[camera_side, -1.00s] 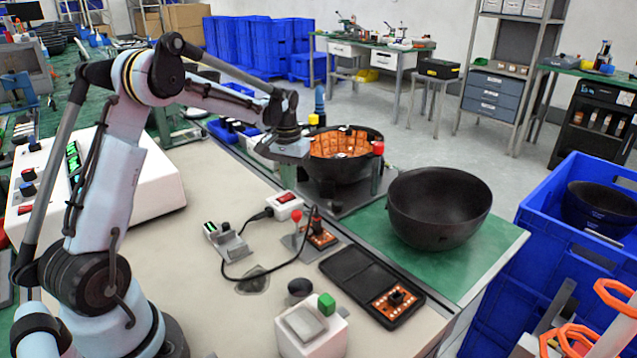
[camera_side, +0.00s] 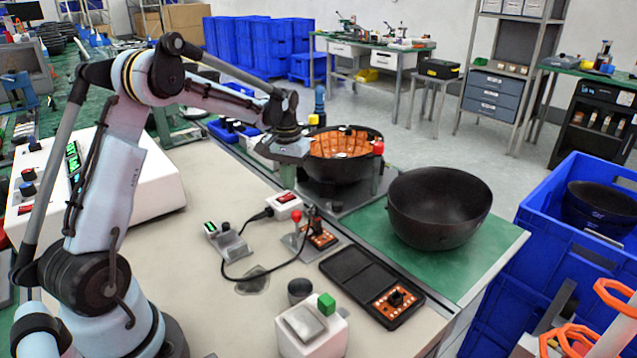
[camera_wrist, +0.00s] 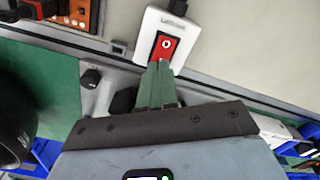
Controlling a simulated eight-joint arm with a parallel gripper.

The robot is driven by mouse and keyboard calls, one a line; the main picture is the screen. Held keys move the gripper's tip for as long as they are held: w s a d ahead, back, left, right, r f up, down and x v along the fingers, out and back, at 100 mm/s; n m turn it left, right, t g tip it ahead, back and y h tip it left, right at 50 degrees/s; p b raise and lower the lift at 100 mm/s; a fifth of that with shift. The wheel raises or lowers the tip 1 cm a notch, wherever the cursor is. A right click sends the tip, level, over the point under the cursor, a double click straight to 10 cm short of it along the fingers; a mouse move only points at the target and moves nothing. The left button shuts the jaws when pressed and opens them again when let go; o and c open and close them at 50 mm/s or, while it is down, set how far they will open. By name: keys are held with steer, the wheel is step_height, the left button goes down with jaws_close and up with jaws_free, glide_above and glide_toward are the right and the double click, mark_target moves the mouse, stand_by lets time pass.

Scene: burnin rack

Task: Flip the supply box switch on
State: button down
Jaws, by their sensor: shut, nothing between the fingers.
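The supply box (camera_side: 284,207) is a small white box with a red rocker switch and a black cable, on the beige bench top. In the wrist view the white box (camera_wrist: 151,28) is at the top centre, and its red switch (camera_wrist: 166,46) bears a white mark. My gripper (camera_wrist: 160,66) is shut and empty. Its green fingertips lie right at the lower end of the red switch in the wrist view; I cannot tell whether they touch it. In the side view my gripper (camera_side: 289,184) hangs just above the box, its fingers hard to make out.
A black bowl with orange boards (camera_side: 342,172) stands behind my gripper, and an empty black bowl (camera_side: 438,207) on the green mat. A board with a red-tipped lever (camera_side: 311,238), a black tray (camera_side: 362,283) and a white box with a green button (camera_side: 312,330) stand nearer the camera.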

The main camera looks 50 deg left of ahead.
mark_target(290, 195)
steer(key=shift+f, duration=0.9)
stand_by(0.8)
steer(key=shift+r, duration=3.5)
steer(key=s+d+r+m+t, duration=0.2)
steer(key=s+d+r, duration=0.1)
steer(key=d, duration=0.3)
steer(key=s+d+r+m+t, duration=0.1)
steer(key=s+d+r+t, duration=0.15)
steer(key=d, duration=0.35)
steer(key=s+d+f+m+t, duration=0.2)
steer(key=s+d+m, duration=0.1)
steer(key=s+d, duration=0.5)
steer(key=shift+s+d+f+t, duration=0.25)
steer(key=shift+s+f+t, duration=0.1)
steer(key=shift+s, duration=0.05)
